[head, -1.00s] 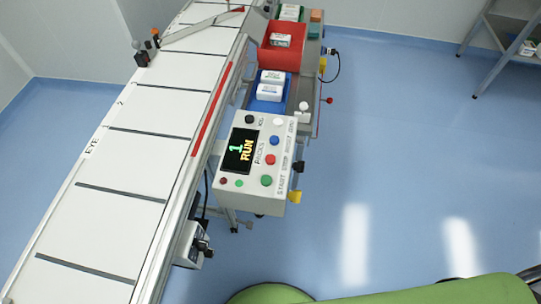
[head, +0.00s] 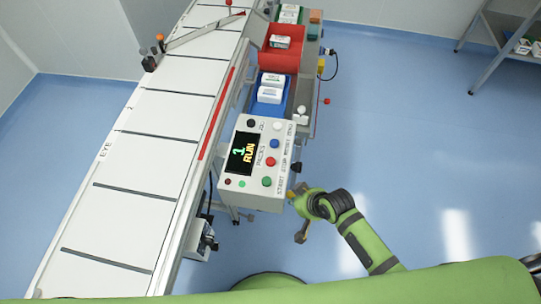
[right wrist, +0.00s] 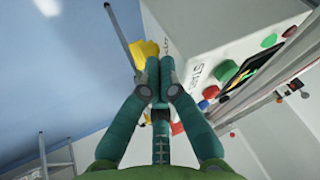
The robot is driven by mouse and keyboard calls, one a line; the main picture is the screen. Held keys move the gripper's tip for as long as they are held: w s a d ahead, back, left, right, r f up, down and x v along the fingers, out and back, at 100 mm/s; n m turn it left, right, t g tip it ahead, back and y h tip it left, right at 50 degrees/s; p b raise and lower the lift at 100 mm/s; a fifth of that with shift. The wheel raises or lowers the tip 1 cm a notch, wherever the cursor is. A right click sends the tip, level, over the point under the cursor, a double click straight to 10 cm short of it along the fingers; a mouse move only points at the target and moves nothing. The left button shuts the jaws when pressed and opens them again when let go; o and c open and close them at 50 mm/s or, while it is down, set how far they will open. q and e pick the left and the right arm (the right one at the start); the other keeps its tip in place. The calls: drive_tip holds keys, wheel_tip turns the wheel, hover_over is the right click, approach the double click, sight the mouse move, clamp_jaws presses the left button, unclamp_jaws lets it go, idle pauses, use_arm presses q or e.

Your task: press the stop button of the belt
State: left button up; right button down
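The control box (head: 235,190) at the belt's side has a display (head: 242,154) reading 1 RUN. Its red button (head: 271,161), in the STOP place of the labels, sits between a green button (head: 267,182) and a blue button (head: 274,143). In the right wrist view the red button (right wrist: 268,40) shows beyond the green one (right wrist: 228,71). My right gripper (head: 298,199) is beside the box's lower right side, apart from the red button. Its teal fingers (right wrist: 160,60) are together, with nothing visible between them. My left gripper is out of view.
The belt (head: 140,185) runs along the left. A blue bin (head: 265,107) and a red bin (head: 279,60) with packs stand behind the box. A yellow part (right wrist: 146,52) is close to the right fingertips.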

drive_tip(key=w+a+r, duration=0.1)
drive_tip(key=w+r, duration=0.1)
drive_tip(key=w+a+r+y+p, duration=0.1)
drive_tip(key=w+a+r, duration=0.1)
drive_tip(key=w+r, duration=0.1)
drive_tip(key=w+a+r+y, duration=0.1)
drive_tip(key=w+r, duration=0.2)
drive_tip(key=shift+a+t, duration=0.3)
wheel_tip(320, 180, up, 6)
drive_tip(key=m+y+p, duration=0.1)
drive_tip(key=y, duration=0.1)
hover_over(273, 161)
drive_tip(key=shift+f, duration=0.2)
drive_tip(key=shift+f, duration=0.15)
wheel_tip(273, 161, down, 7)
drive_tip(key=b, duration=0.7)
drive_tip(key=shift+f+b, duration=0.45)
drive_tip(key=shift+f, duration=0.3)
drive_tip(key=shift+f, duration=0.45)
